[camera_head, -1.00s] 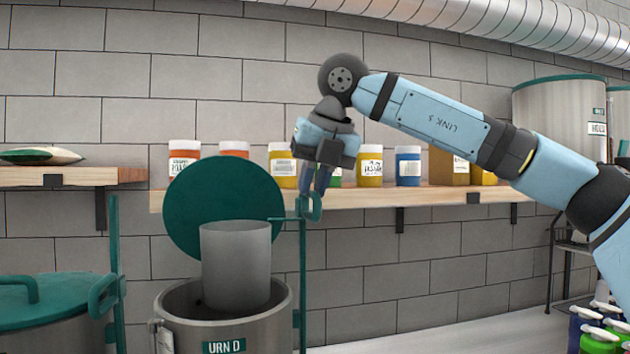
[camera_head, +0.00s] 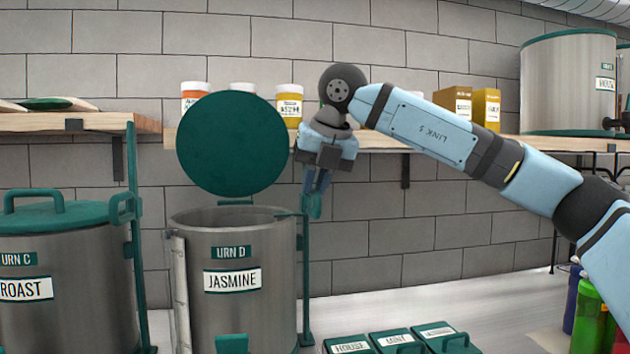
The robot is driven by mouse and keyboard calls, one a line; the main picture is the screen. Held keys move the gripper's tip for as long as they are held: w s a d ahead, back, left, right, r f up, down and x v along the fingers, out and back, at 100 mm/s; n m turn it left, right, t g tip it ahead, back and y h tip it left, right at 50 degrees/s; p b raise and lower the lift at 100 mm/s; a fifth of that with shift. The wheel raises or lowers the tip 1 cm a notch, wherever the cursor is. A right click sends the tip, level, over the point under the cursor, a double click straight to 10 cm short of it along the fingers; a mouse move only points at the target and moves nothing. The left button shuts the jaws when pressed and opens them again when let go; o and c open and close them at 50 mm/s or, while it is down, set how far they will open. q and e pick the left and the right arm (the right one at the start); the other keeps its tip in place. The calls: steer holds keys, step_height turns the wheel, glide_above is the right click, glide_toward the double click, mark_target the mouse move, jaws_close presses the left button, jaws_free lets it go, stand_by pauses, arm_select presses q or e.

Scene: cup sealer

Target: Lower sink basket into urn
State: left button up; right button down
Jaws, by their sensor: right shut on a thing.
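Urn D (camera_head: 237,305), a grey metal urn labelled JASMINE, stands left of centre. Its round teal lid (camera_head: 232,145) is raised upright behind the open mouth. My right gripper (camera_head: 315,190) points down just right of the lid, near rim height. It is shut on a small teal handle (camera_head: 312,208), with a thin teal arm reaching left toward the urn mouth. The grey sink basket does not show above the rim now; the urn's inside is largely hidden. My left gripper is out of view.
Urn C (camera_head: 60,290), with its teal lid closed, stands to the left. A teal post (camera_head: 305,270) rises along Urn D's right side. A wooden shelf (camera_head: 385,140) with jars is behind. Teal-lidded boxes (camera_head: 395,342) lie on the counter at front right.

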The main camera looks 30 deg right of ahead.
steer(key=c, duration=1.1)
jaws_free()
steer(key=shift+f, duration=0.3)
steer(key=shift+r, duration=0.15)
steer(key=v, duration=1.3)
steer(key=shift+s+r, duration=0.1)
steer(key=shift+r, duration=0.2)
